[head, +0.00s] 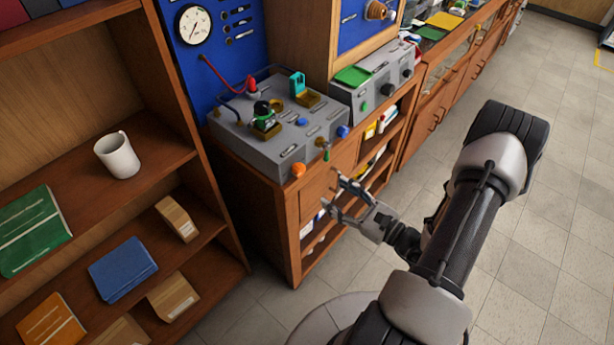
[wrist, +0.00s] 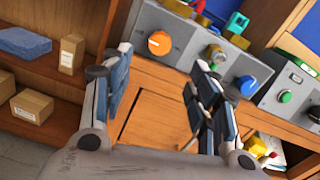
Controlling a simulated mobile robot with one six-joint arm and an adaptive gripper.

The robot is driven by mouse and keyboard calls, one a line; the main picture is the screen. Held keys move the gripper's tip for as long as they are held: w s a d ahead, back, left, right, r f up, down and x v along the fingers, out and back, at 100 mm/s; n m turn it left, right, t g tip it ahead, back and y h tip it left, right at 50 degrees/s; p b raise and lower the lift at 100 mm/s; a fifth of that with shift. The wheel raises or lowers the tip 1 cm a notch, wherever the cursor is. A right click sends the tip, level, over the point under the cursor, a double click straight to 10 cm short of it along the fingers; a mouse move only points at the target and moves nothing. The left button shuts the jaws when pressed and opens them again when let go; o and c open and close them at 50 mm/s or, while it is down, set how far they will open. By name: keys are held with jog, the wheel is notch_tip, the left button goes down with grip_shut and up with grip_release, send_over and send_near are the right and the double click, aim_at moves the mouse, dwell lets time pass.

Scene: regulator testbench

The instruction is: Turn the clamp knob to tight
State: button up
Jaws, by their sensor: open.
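A grey testbench box (head: 255,150) stands on a wooden cabinet. Its front face carries an orange knob (head: 298,170) at the left, a small metal fitting in the middle and a blue knob (head: 342,131) at the right. I cannot read which knob is the clamp knob. In the wrist view, the orange knob (wrist: 159,43) has a pale mark and appears beyond the gap between my fingers; the blue knob (wrist: 246,86) is right of the right finger. My gripper (head: 335,194) is open and empty, in front of the cabinet, below and apart from the knobs.
A second grey box (head: 377,85) with a green knob stands to the right. At the left, an open shelf (head: 150,135) holds a white mug (head: 117,155), books and small cartons. Blue gauge panels rise behind. The floor (head: 500,240) on the right is clear.

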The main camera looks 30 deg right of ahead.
aim_at(302, 172)
jog(key=b+x, duration=0.2)
jog(key=x, duration=0.9)
jog(key=shift+w, duration=0.1)
jog(key=shift+c, duration=0.3)
jog(key=c, duration=1)
